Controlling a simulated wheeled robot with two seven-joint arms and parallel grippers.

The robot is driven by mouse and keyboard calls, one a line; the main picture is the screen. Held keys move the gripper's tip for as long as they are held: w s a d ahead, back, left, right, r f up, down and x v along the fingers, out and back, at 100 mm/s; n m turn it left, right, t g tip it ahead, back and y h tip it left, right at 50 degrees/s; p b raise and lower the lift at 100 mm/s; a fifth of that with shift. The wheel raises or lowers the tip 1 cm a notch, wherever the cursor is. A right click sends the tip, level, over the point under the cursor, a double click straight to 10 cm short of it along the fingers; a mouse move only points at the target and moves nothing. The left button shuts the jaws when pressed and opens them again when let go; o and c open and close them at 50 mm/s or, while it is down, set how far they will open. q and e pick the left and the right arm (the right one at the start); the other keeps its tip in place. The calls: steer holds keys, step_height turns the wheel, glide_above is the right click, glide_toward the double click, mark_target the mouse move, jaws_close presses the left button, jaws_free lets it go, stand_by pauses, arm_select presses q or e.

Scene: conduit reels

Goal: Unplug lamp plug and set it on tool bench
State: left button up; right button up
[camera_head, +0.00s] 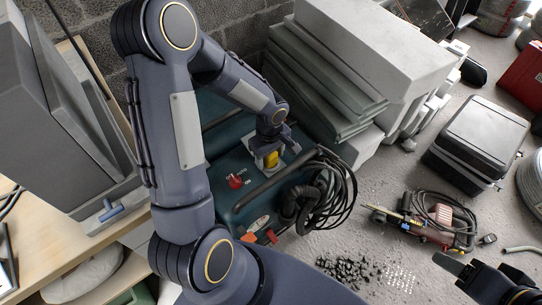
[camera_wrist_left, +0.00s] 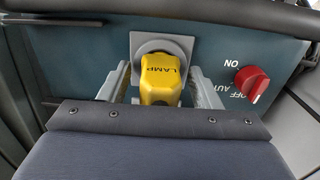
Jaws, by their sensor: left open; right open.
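The yellow lamp plug (camera_wrist_left: 162,80), marked LAMP, sits in a grey square socket plate (camera_wrist_left: 182,43) on a dark teal machine panel (camera_wrist_left: 85,50). It also shows in the head view (camera_head: 271,158), partly covered by my gripper. My left gripper (camera_wrist_left: 165,92) has its fingers on either side of the plug, with a visible gap on each side. It is open. My right gripper (camera_head: 464,266) is open and empty, low at the right above the floor. A wooden bench (camera_head: 30,225) is at the left; I cannot tell if it is the tool bench.
A red switch (camera_wrist_left: 252,84) is right of the plug. Black coiled hose (camera_head: 325,195) lies over the machine's right end. Grey slabs (camera_head: 345,60) stand behind it. A dark case (camera_head: 480,135) and a corded tool (camera_head: 435,222) are on the floor at right.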

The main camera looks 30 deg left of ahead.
arm_select(q)
jaws_close()
steer(key=shift+r+p, duration=1.9)
steer(key=shift+r, duration=1.15)
